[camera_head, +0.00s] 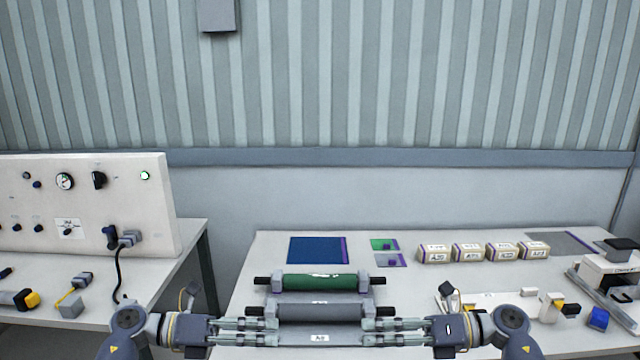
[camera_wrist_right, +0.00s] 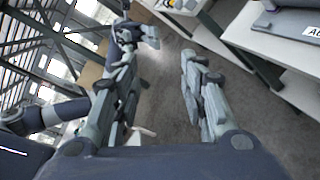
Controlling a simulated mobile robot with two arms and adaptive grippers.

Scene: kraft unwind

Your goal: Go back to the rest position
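My left gripper (camera_head: 270,332) comes in from the left at the bottom of the head view, its two fingers apart and nothing between them. My right gripper (camera_head: 370,332) comes in from the right and points toward the left one, with a gap between the two grippers. In the right wrist view its fingers (camera_wrist_right: 162,85) are spread, with only floor seen between them. Both grippers appear in front of the roller stand (camera_head: 320,311), overlapping its lower part in the picture. Whether they touch it cannot be told.
A green roll (camera_head: 320,283) lies on the stand. Behind are a blue panel (camera_head: 315,250), small green and grey cards, and several labelled boxes (camera_head: 433,253). A control panel (camera_head: 85,205) stands on the left table. A blue block (camera_head: 598,318) and a device (camera_head: 612,270) are at right.

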